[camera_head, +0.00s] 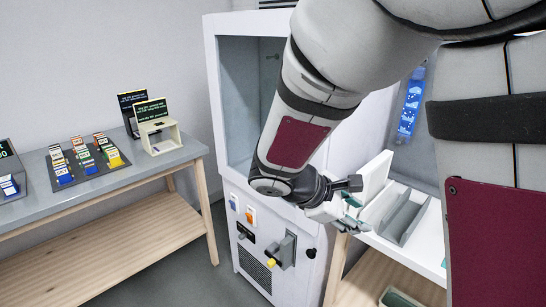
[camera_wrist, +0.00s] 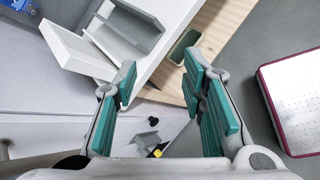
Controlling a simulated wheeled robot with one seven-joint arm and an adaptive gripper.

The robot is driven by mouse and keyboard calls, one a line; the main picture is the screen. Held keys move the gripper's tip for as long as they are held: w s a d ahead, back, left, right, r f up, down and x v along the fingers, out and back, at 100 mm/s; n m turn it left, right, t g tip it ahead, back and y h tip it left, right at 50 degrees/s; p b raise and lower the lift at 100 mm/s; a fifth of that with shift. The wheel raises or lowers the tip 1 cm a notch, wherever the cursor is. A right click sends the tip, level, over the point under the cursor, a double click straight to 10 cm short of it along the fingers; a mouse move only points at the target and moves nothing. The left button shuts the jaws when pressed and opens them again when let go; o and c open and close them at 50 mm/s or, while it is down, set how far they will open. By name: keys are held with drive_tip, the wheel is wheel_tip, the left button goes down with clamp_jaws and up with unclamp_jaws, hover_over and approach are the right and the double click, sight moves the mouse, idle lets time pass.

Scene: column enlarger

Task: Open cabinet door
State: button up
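A tall white cabinet (camera_head: 238,179) stands in the middle of the head view, with a recessed grey window-like front above and a lower front panel. A grey handle (camera_head: 283,251) with a yellow piece (camera_head: 271,263) sits on that panel, a round black knob (camera_head: 311,253) to its right. My gripper (camera_head: 350,195) is in front of the cabinet's right side, above and right of the handle. In the wrist view, my gripper (camera_wrist: 158,82) is open with nothing between its teal-padded fingers. The handle (camera_wrist: 148,139) shows beyond them, apart. My arm hides part of the cabinet front.
A white table with a grey tray (camera_head: 404,217) and an upright white block (camera_head: 374,178) is close right of my gripper. A grey-topped bench (camera_head: 112,181) with several coloured packs stands at left. Open floor (camera_head: 190,276) lies between bench and cabinet.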

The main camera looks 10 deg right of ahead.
drive_tip(key=w+a+f+n+t+h, duration=0.2)
drive_tip(key=w+a+n+t, duration=0.9)
drive_tip(key=w+a+n, duration=0.3)
drive_tip(key=x, duration=1.3)
drive_tip(key=shift+w, duration=0.1)
clamp_jaws()
